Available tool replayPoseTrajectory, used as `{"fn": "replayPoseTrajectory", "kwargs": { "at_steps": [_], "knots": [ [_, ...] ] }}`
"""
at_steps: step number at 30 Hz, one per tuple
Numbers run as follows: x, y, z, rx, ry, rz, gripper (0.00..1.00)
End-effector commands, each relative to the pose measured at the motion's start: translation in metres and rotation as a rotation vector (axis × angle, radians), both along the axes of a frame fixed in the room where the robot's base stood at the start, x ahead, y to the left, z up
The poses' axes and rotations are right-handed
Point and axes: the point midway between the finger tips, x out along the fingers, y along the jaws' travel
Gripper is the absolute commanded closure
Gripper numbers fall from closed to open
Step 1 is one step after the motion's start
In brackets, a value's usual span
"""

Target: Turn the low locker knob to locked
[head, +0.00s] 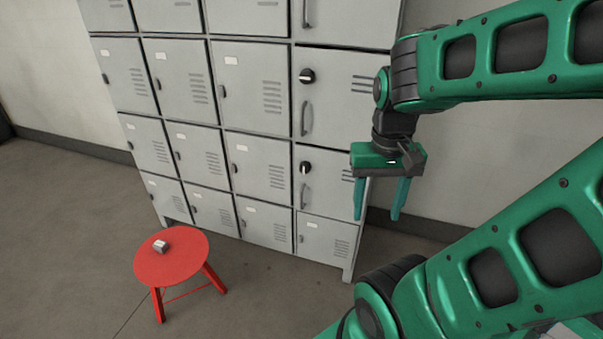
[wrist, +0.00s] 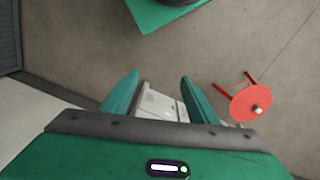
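The low locker knob (head: 305,167) is a round black knob with a pale mark, on the right column of the grey locker bank (head: 258,118). Its mark looks roughly upright, but it is small. A handle (head: 305,195) hangs just below it. My gripper (head: 377,216) is open and empty, fingers pointing down, to the right of the knob and apart from it. In the wrist view my gripper's fingers (wrist: 160,76) are spread, with part of the lockers (wrist: 160,106) showing between them. The knob cannot be made out there.
A second black knob (head: 307,76) sits on the door above, its pale mark nearly level, with a handle (head: 307,118) below. A red stool (head: 170,272) with a small grey block (head: 160,246) on it stands in front of the lockers at left. The floor (head: 70,235) is otherwise clear.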

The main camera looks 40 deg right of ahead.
Motion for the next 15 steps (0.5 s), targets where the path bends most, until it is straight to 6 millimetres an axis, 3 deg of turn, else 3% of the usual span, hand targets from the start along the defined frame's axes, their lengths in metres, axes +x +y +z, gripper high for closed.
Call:
{"fn": "replayPoseTrajectory", "kwargs": {
  "at_steps": [15],
  "knots": [
    [0.087, -0.071, -0.066, -0.342, 0.083, -0.419, 0.46]
  ]
}}
